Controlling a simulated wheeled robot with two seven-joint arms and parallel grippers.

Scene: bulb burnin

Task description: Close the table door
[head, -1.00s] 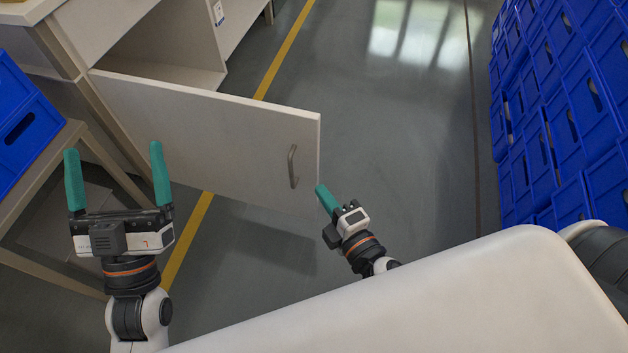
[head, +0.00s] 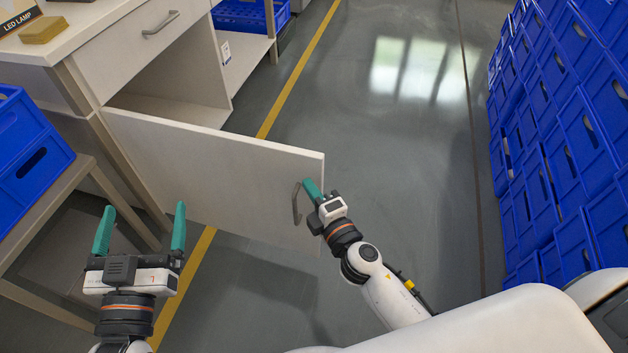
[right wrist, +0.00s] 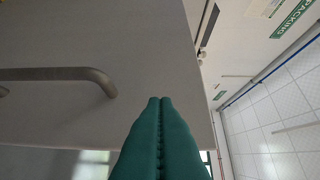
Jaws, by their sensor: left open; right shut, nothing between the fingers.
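The table door (head: 215,165) is a pale panel that stands wide open from the cabinet under the table (head: 95,35). Its grey bar handle (head: 296,203) is near the free edge. My right gripper (head: 313,190) is shut and empty, with its green fingers beside the handle, near the door's free edge. In the right wrist view the door face (right wrist: 120,40) fills the left side, and the handle (right wrist: 60,75) lies left of the shut fingertips (right wrist: 160,100). I cannot tell whether the fingers touch the door. My left gripper (head: 140,232) is open and empty, in front of the door's hinge side.
Blue crates are stacked along the right (head: 560,130). A blue crate (head: 30,165) sits on a low stand (head: 55,220) at left. A drawer with a handle (head: 160,24) is above the cabinet opening. The floor (head: 400,150) between door and crates is clear.

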